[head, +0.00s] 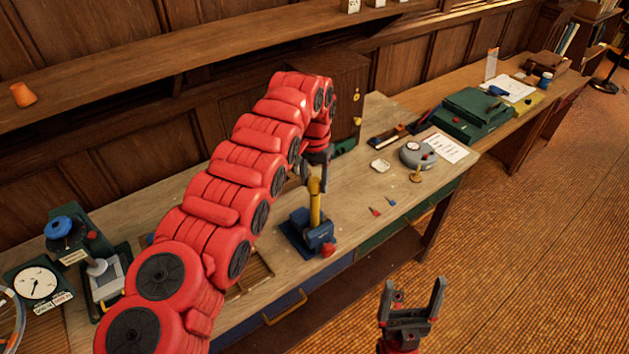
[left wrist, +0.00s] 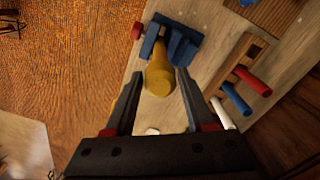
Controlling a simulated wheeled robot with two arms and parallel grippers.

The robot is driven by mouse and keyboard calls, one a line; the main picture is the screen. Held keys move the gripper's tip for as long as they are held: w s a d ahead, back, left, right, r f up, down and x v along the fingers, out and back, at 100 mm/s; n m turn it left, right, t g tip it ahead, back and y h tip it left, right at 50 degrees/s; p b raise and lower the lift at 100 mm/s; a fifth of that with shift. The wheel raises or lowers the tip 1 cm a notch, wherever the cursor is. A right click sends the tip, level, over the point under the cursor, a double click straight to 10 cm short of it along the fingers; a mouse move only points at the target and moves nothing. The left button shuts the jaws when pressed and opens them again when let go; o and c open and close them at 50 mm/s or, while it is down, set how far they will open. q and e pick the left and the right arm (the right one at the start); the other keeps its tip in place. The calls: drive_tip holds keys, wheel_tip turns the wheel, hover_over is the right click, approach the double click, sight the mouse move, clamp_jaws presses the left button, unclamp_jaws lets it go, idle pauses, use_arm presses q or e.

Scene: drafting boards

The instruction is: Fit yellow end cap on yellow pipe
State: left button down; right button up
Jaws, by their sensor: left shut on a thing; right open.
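The yellow pipe (head: 315,211) stands upright in a blue vise (head: 318,234) with a red knob on the bench. My left gripper (head: 315,176) is above the pipe, pointing down. It is shut on the yellow end cap (left wrist: 160,82), which sits between the fingers in the left wrist view (left wrist: 160,74). The cap lines up with the pipe's top, with the vise (left wrist: 181,45) beyond. I cannot tell whether the cap is fully seated or only touching. My right gripper (head: 414,284) is open and empty, in front of the bench over the floor.
A wooden rack with red (left wrist: 252,80), blue (left wrist: 236,98) and white (left wrist: 222,113) rods stands beside the vise. Small red (head: 375,212) and blue (head: 391,201) pieces lie right of it. A round grey device (head: 417,155) and green case (head: 472,115) are further right. A dial gauge (head: 36,283) is at left.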

idle(0.3)
use_arm(q)
drive_tip(key=shift+f+b, duration=1.55)
drive_tip(key=shift+f, duration=0.3)
drive_tip(key=shift+c, duration=0.8)
unclamp_jaws()
